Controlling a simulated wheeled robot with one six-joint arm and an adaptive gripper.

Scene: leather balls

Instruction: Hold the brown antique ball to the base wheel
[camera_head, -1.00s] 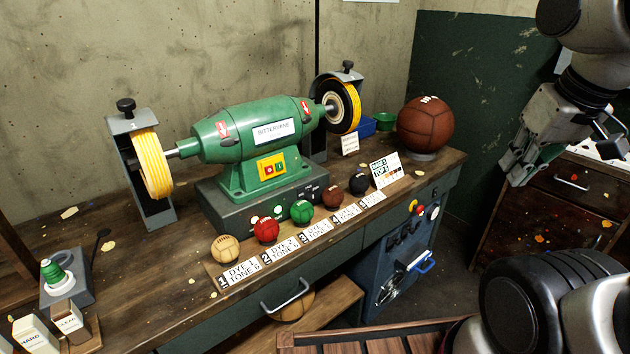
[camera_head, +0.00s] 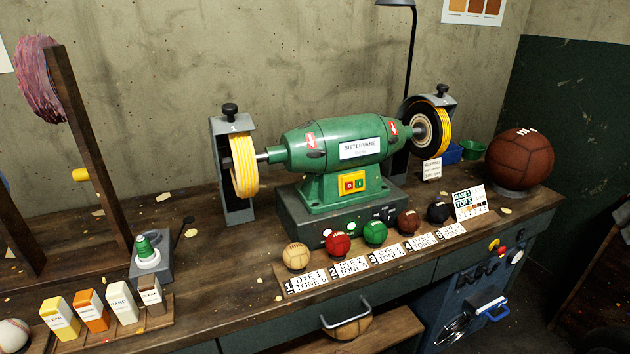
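A large brown panelled leather ball (camera_head: 519,158) with white lacing rests on a low round stand at the right end of the bench. A green double-ended grinder (camera_head: 345,145) stands at the middle back. Its left yellow wheel (camera_head: 243,165) sits in a grey guard. Its right wheel (camera_head: 443,128) has a yellow rim and black side. A card (camera_head: 470,202) in front of the large ball reads something like "BASE 1, TOP 5"; the small print is unclear. My gripper is out of view.
A row of small balls, including a dark brown one (camera_head: 409,221), stands behind label cards (camera_head: 318,277) along the front edge. Several cartons (camera_head: 92,311) and a white ball (camera_head: 13,334) are at the lower left.

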